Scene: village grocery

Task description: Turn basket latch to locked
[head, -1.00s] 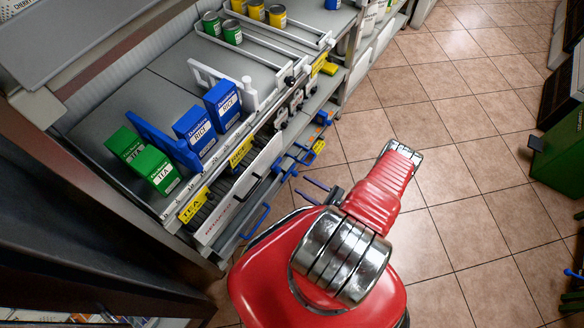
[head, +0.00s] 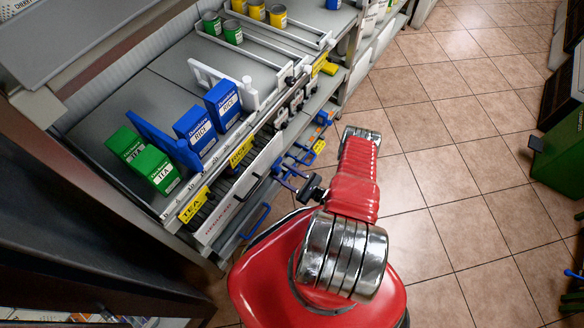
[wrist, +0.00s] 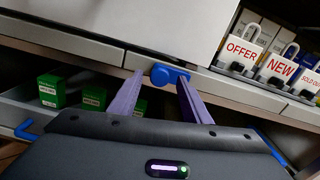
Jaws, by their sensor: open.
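A blue knob-like latch (wrist: 168,74) sits on the front edge of a grey shelf rail in the wrist view. My gripper (wrist: 160,77) is open, with its two purple fingers reaching toward the rail. The latch lies between the fingertips, and no grip on it shows. In the head view my gripper (head: 284,173) is at the lower front of the shelf unit. There I cannot clearly tell the latch from the fingers and the blue parts beside them. No basket can be made out with certainty.
Blue rice boxes (head: 195,131) and green tea boxes (head: 156,169) stand on the shelf above. A blue handle (head: 256,221) sticks out low. The tiled floor (head: 455,150) to the right is clear.

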